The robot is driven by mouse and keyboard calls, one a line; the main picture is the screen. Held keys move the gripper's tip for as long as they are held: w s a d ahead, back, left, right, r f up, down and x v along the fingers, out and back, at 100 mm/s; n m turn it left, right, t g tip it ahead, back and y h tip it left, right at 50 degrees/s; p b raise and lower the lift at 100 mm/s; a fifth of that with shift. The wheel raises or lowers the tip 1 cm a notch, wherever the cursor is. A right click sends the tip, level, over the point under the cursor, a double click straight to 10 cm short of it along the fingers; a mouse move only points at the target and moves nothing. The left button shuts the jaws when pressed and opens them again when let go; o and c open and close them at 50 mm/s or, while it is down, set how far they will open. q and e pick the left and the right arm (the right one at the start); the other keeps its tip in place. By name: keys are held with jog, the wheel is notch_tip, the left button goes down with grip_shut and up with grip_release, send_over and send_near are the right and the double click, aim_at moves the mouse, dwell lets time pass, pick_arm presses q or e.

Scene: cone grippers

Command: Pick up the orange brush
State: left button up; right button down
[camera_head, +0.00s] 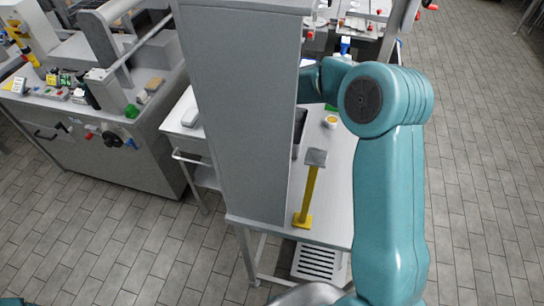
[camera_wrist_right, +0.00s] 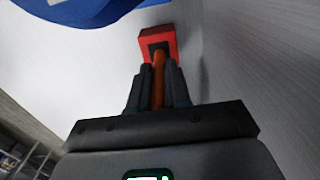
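In the right wrist view an orange handle (camera_wrist_right: 158,82), which I take to be the orange brush, runs between the two dark fingers of my right gripper (camera_wrist_right: 158,75). The fingers lie close along both sides of it and look shut on it. At its far end is a red block (camera_wrist_right: 157,43) with a dark middle; I cannot tell if it is part of the brush. In the head view my right arm reaches behind a tall grey cabinet, which hides the gripper and brush. My left gripper is not in view.
The tall grey cabinet (camera_head: 240,120) stands at the near end of the white table (camera_head: 335,185). A yellow-handled tool (camera_head: 310,195) and a small yellow cup (camera_head: 331,121) are on the table. A large blue object (camera_wrist_right: 85,10) is close by in the right wrist view.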

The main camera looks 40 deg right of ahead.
jog(key=shift+s, duration=0.1)
jog(key=shift+r, duration=0.1)
jog(key=shift+r, duration=0.3)
notch_tip(320, 180, up, 8)
jog(key=shift+r+b, duration=0.1)
jog(key=shift+b, duration=0.65)
jog(key=shift+r, duration=0.5)
